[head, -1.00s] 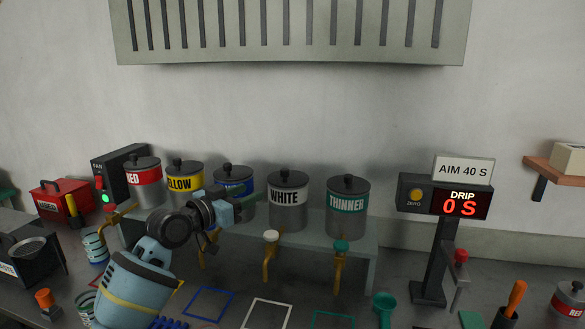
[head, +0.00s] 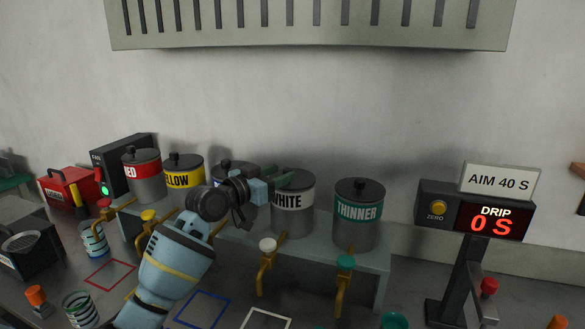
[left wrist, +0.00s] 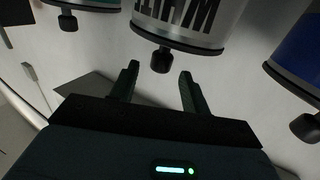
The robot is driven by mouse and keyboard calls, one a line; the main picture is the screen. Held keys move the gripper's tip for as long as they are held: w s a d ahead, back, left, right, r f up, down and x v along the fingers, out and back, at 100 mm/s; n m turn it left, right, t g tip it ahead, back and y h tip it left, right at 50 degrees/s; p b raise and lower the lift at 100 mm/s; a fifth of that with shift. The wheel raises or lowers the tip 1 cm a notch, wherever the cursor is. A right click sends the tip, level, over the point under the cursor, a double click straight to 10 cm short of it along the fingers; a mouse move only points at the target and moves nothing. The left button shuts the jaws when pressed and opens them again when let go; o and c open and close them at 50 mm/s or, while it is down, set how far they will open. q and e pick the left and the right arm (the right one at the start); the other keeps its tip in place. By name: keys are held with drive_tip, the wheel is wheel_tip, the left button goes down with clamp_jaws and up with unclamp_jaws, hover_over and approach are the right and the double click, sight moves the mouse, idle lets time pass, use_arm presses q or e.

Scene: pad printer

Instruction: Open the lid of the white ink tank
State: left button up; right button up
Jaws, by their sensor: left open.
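The white ink tank (head: 293,201) is a grey can with a WHITE label, on the shelf between the blue and thinner tanks. Its dark lid is on. In the left wrist view the tank (left wrist: 190,22) appears upside down, with its black lid knob (left wrist: 162,60) pointing down toward my fingers. My left gripper (head: 279,179) is at the upper left of the white tank in the head view and covers part of its lid. In the left wrist view the left gripper (left wrist: 158,88) is open, its two fingers spread to either side of the knob's line, with a gap to the knob.
The thinner tank (head: 358,212) stands close on the right. The blue tank (head: 236,168) is partly hidden behind my left arm. Yellow (head: 183,170) and red (head: 143,176) tanks stand further left. Taps project below the shelf (head: 372,262). A drip display (head: 490,215) is at the right.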

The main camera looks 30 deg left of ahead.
use_arm(q)
drive_tip(key=shift+x, duration=2.75)
clamp_jaws()
